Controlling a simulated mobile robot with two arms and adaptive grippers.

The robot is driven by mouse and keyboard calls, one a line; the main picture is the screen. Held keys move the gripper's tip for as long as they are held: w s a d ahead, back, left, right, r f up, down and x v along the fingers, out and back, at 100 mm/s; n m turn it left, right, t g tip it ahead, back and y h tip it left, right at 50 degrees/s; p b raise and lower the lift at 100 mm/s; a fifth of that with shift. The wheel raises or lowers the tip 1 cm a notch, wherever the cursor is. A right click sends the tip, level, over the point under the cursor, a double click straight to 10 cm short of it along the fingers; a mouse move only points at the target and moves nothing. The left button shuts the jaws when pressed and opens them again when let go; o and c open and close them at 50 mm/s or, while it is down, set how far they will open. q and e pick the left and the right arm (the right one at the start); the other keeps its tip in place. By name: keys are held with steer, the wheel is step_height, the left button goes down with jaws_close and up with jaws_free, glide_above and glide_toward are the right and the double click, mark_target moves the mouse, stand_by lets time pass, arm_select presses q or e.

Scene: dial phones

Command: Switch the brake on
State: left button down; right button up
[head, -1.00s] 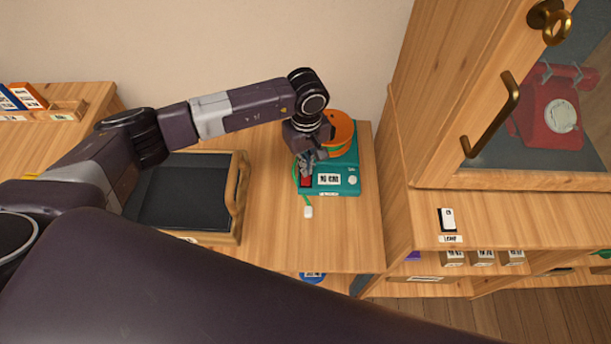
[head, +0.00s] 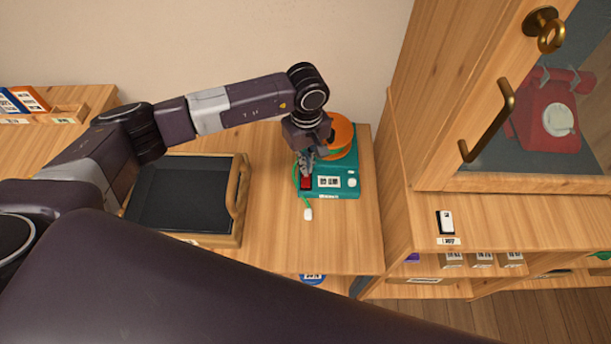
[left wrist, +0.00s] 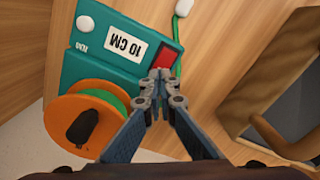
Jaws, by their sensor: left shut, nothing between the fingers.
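A teal device (head: 342,190) stands on the wooden counter. It carries an orange spool (head: 343,131) with green cord, also seen in the left wrist view (left wrist: 75,112). A red switch (head: 306,185) sits at its front left corner; it also shows in the left wrist view (left wrist: 169,56). My left gripper (head: 306,172) is shut and empty, its fingertips right at the red switch. In the left wrist view the fingertips (left wrist: 161,76) overlap the switch's edge; I cannot tell whether they touch it. My right gripper is not in view.
A wooden tray with a dark bottom (head: 185,195) and a raised handle stands left of the device. A white plug (head: 308,214) on a green cord lies in front. A tall wooden cabinet with a red phone (head: 550,115) rises at the right.

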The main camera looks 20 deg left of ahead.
mark_target(306, 176)
arm_select(q)
steer(key=shift+r+p, duration=0.9)
steer(key=shift+r, duration=1.2)
